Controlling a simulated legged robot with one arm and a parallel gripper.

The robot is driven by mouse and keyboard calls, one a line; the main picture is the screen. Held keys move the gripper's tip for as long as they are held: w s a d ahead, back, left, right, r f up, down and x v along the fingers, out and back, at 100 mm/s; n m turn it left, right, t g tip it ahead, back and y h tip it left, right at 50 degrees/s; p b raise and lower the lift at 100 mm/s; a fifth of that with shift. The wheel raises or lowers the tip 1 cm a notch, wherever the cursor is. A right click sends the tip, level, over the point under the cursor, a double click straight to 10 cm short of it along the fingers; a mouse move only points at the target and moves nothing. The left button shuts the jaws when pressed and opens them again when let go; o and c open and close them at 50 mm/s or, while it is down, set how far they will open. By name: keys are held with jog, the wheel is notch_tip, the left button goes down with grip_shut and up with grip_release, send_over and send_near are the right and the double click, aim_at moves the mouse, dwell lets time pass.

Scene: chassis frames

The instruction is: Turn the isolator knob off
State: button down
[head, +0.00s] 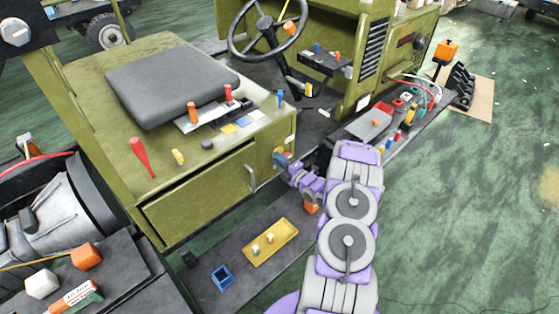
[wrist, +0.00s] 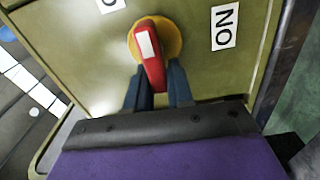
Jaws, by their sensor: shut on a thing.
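The isolator knob (wrist: 150,58) is a red handle with a white mark, on a round yellow plate (wrist: 174,40) fixed to an olive panel. In the wrist view, the handle is slightly tilted, its lower end between my two dark blue fingers. My gripper (wrist: 159,82) is shut on the handle. An "ON" label (wrist: 224,26) is right of the knob; another label (wrist: 111,4) is cut off at the top edge, with only part of a letter showing. In the head view, my gripper (head: 284,161) is at the panel's right end and mostly covers the knob.
A drawer front with a handle (head: 252,178) is left of my gripper. Below, a dark step (head: 214,254) holds a yellow tray (head: 270,243) and a blue box (head: 222,277). A ledge with several coloured parts (head: 375,123) lies right. Open green floor (head: 480,200) is farther right.

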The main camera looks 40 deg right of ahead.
jog(key=shift+s+a+f+n, duration=0.1)
jog(key=shift+a+f+n, duration=0.05)
jog(key=shift+f+n, duration=0.25)
jog(key=c, duration=1.1)
grip_release()
jog(key=shift+r, duration=0.1)
jog(key=shift+r, duration=0.1)
jog(key=s, duration=0.5)
jog(key=s+d+p, duration=0.1)
jog(key=s, duration=1.1)
jog(key=shift+s+d, duration=0.1)
jog(key=shift+d, duration=0.2)
